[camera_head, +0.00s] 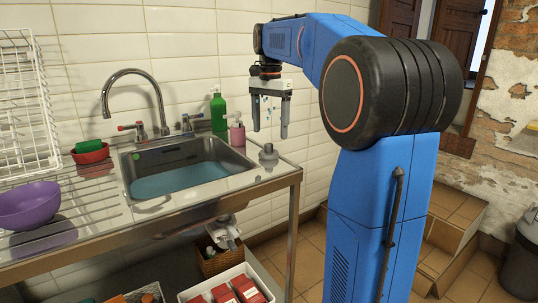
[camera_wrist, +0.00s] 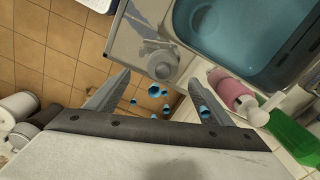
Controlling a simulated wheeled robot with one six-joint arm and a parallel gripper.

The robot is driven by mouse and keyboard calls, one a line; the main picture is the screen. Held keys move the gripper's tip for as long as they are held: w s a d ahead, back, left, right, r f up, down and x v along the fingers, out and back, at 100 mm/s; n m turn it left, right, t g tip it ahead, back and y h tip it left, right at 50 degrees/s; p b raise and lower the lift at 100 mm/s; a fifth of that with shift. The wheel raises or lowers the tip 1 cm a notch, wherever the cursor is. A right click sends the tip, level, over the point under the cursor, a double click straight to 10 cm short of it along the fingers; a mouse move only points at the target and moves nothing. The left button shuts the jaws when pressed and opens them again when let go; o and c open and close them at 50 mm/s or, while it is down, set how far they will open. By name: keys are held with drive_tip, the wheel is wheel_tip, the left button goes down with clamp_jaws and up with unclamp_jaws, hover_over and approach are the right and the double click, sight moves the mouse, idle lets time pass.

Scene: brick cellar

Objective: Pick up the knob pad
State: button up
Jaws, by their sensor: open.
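A small grey piece with a round base and a knob on top, which I take for the knob pad (camera_head: 268,155), stands on the steel counter (camera_head: 272,174) at the right of the sink. It also shows in the wrist view (camera_wrist: 163,66), near the counter's edge. My gripper (camera_head: 270,133) is open, fingers pointing down, above the grey piece and apart from it. In the wrist view my gripper (camera_wrist: 159,78) has its fingertips spread to either side, just below the piece in the picture. Nothing is held between the fingers.
The sink (camera_head: 185,170) holds bluish water. A pink bottle (camera_head: 237,132) and a green bottle (camera_head: 218,112) stand behind the piece. A faucet (camera_head: 135,75), red dish (camera_head: 90,152) and purple bowl (camera_head: 30,205) are farther left. Small blue bits (camera_wrist: 154,91) show between my fingers.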

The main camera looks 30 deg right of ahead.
sight(269, 144)
drive_tip(key=shift+w+f, duration=0.15)
drive_tip(key=shift+f, duration=1.8)
drive_tip(key=shift+w+f, duration=0.15)
drive_tip(key=shift+f, duration=1.75)
drive_tip(key=c, duration=0.9)
